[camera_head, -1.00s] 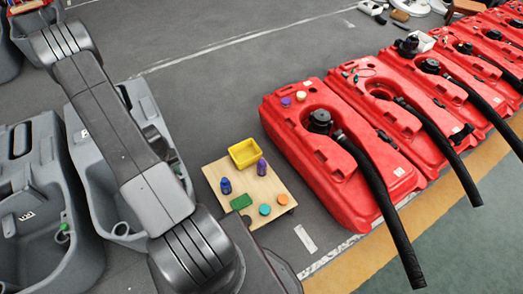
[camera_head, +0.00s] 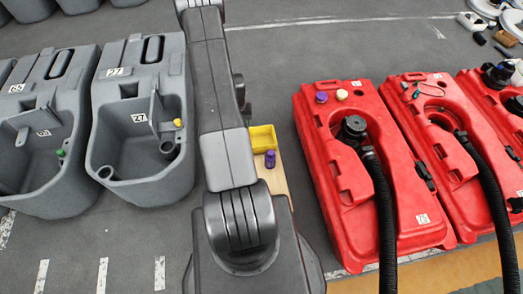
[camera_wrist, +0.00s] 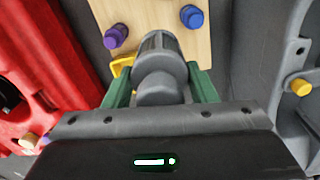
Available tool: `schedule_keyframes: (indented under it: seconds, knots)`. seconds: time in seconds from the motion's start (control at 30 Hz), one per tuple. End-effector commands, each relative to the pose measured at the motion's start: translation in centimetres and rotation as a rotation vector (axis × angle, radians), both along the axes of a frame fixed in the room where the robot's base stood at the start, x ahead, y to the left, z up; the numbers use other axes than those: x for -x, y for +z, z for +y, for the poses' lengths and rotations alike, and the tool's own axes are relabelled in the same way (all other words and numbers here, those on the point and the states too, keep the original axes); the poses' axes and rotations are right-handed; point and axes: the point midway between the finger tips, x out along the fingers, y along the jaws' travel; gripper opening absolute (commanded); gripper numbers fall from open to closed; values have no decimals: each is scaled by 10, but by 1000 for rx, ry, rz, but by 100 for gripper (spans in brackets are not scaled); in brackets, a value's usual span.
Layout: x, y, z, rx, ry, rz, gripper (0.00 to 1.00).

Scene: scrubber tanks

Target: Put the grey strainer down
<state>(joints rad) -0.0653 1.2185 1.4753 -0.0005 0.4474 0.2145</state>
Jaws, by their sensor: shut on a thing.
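The grey strainer (camera_wrist: 158,50), a short ribbed cylinder, shows in the wrist view. My gripper (camera_wrist: 160,78) is shut on it, with green fingers on either side. Beyond it is the wooden board (camera_wrist: 152,12), with a purple piece (camera_wrist: 116,36) and a blue piece (camera_wrist: 192,17) on it. The height of the strainer over the board is unclear. In the head view, my arm hides the gripper, the strainer and most of the board (camera_head: 283,190). The yellow bin (camera_head: 262,138) shows at the board's far edge.
Red tanks (camera_head: 400,225) with black hoses stand to the right. Grey tanks (camera_head: 120,85) stand to the left; the nearer one holds a yellow knob (camera_head: 178,122). Clear grey floor (camera_head: 330,45) lies behind the board.

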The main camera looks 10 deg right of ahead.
Motion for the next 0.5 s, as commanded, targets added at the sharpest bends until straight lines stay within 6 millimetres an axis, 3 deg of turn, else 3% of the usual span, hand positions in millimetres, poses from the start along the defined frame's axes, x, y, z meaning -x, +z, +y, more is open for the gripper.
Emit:
schedule_keyframes:
  seconds: [0.03,0.5]
  knots:
    - [-8,-24,-5,0,-18,-2,24]
    - [-73,-118,-53,-1,-172,-3,24]
